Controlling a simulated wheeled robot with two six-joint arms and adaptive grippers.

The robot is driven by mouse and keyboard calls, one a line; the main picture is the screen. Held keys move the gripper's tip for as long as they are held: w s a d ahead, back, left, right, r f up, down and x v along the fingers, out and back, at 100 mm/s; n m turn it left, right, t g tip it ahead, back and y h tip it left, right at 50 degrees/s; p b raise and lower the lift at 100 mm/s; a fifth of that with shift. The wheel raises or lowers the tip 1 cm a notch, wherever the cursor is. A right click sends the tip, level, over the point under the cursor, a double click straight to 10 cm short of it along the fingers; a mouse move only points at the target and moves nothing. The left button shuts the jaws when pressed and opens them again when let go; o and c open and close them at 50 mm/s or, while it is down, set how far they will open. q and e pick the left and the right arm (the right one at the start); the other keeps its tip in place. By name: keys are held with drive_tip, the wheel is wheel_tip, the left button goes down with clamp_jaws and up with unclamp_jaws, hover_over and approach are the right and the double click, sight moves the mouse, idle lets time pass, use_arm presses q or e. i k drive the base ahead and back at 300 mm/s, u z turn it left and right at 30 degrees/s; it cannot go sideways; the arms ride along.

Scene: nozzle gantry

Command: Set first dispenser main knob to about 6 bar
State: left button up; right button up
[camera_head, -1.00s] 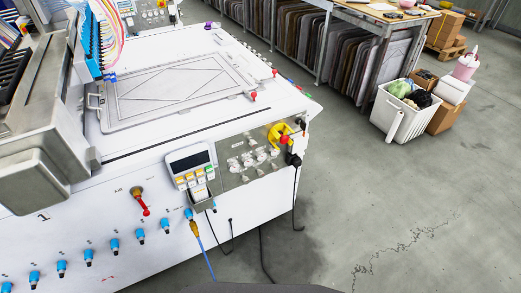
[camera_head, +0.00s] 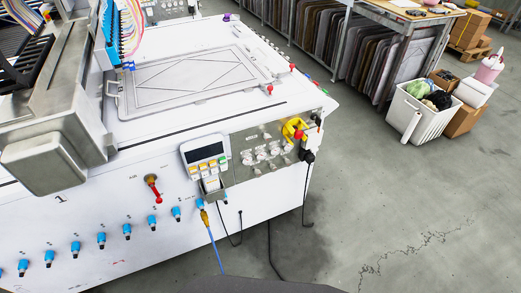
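The white machine (camera_head: 130,215) fills the left and middle of the head view. A row of blue knobs (camera_head: 127,231) runs along its front face, rising from lower left to the right. I cannot tell which of them is the first dispenser main knob, and no pressure reading is legible. A red-handled valve (camera_head: 154,190) sits above the row. A control box (camera_head: 204,155) with a dark screen and coloured buttons hangs at the front edge. Neither of my grippers shows in this view.
A panel (camera_head: 265,150) with several switches and a yellow-and-red main switch (camera_head: 294,129) is at the machine's right end. Cables hang below it. A white crate (camera_head: 420,112) stands at the right. The grey floor (camera_head: 400,205) in front of it is clear.

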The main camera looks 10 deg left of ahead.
sight(267, 138)
drive_tip(key=k, duration=0.45)
drive_tip(key=z, duration=0.9)
drive_tip(key=i, duration=0.75)
drive_tip(key=u, duration=2.55)
